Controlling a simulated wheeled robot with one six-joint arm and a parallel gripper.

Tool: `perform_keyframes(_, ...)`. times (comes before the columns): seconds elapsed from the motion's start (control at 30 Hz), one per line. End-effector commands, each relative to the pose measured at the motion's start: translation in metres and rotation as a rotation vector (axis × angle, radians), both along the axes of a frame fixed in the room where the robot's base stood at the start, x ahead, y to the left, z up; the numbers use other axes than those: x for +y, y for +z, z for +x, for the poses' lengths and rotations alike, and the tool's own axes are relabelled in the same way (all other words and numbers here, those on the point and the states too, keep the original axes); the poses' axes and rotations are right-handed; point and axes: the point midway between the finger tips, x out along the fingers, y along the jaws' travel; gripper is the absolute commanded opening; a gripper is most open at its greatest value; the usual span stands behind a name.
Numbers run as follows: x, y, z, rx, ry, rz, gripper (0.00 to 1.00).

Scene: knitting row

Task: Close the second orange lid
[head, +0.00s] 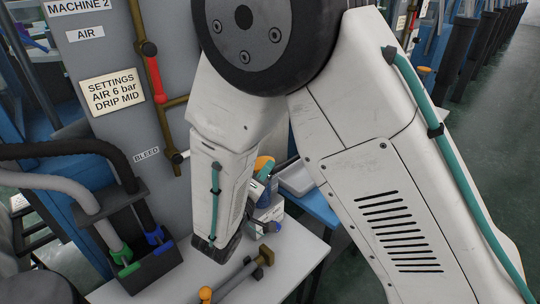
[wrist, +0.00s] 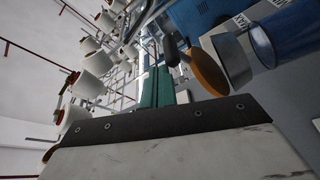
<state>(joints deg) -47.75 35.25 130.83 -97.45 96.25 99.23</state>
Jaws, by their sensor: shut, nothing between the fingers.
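An orange disc-shaped lid (wrist: 207,73) shows in the wrist view, standing on edge beside the open mouth of a clear and blue cylinder (wrist: 270,42), apart from its rim on the left. My gripper (wrist: 157,82) shows as teal fingers left of the lid; they are shut and empty, and I see no contact with the lid. In the head view an orange rounded piece (head: 263,163) shows just right of my forearm, partly hidden by it. I cannot tell whether it is the same lid, nor which lid is the second. My fingertips are not clear in the head view.
A white table (head: 290,252) holds a rod-like part with an orange end (head: 205,294). A dark holder with hoses (head: 150,268) stands at the left by the grey machine panel (head: 105,60). A white tray (head: 297,178) lies behind. Yarn cones (wrist: 95,62) fill the wrist view's left.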

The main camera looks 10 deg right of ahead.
Motion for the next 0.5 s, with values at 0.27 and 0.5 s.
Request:
perform_keyframes(0.27, 0.000, -0.027, -0.010, 0.003, 0.009, -0.002, 0.00)
perform_keyframes(0.5, -0.002, -0.040, -0.012, 0.002, 0.008, -0.001, 0.00)
